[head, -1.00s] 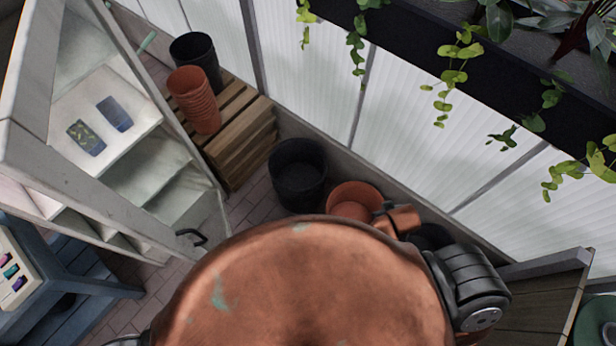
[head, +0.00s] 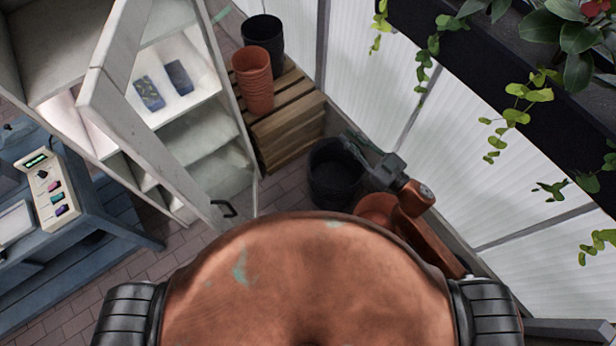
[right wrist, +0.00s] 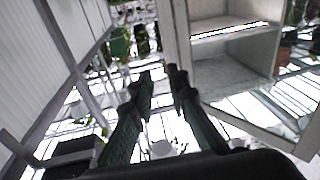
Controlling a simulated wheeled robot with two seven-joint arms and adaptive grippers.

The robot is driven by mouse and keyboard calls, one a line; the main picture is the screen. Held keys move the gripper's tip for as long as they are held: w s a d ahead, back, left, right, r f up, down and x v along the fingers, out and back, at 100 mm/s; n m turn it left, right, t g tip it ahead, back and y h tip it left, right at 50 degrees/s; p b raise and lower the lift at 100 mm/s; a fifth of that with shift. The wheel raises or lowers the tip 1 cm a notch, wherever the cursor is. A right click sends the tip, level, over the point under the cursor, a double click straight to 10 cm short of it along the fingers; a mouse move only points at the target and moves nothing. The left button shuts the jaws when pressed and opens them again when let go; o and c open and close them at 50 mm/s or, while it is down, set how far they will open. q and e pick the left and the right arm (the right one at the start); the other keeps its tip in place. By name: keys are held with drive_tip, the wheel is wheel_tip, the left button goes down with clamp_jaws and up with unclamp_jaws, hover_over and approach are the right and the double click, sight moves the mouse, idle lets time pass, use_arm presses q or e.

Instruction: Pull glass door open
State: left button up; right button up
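A white cabinet (head: 205,135) with a glass-fronted door (head: 140,145) stands at the left in the head view. A dark curved handle (head: 223,208) is on the door's lower end. Pale shelving (right wrist: 235,65) shows at the right there. My left gripper is not in view.
A wooden crate (head: 290,135) with terracotta pots (head: 254,80) and a black pot (head: 263,32) stands behind. A black pot (head: 335,172) is on the floor. A blue table (head: 95,215) stands left. A planter (head: 470,75) with hanging vines is upper right. Brick floor (head: 180,245) lies before the cabinet.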

drive_tip(key=s+a+f+n+g+y, duration=0.2)
drive_tip(key=s+a+n+g, duration=0.15)
drive_tip(key=s+g, duration=0.25)
drive_tip(key=s+a+f+n+g+y, duration=0.2)
drive_tip(key=s+n+g+y, duration=0.15)
drive_tip(key=s+g, duration=0.25)
drive_tip(key=a+p, duration=0.1)
drive_tip(key=a, duration=0.6)
drive_tip(key=shift+w+a+h, duration=0.3)
drive_tip(key=shift+w+h, duration=0.05)
drive_tip(key=shift+w, duration=0.1)
drive_tip(key=shift+r, duration=0.1)
drive_tip(key=shift+c, duration=0.3)
clamp_jaws()
drive_tip(key=shift+c, duration=1.4)
unclamp_jaws()
drive_tip(key=o, duration=0.3)
drive_tip(key=shift+o, duration=0.2)
drive_tip(key=s+d, duration=0.1)
drive_tip(key=d, duration=1.1)
drive_tip(key=shift+c, duration=0.3)
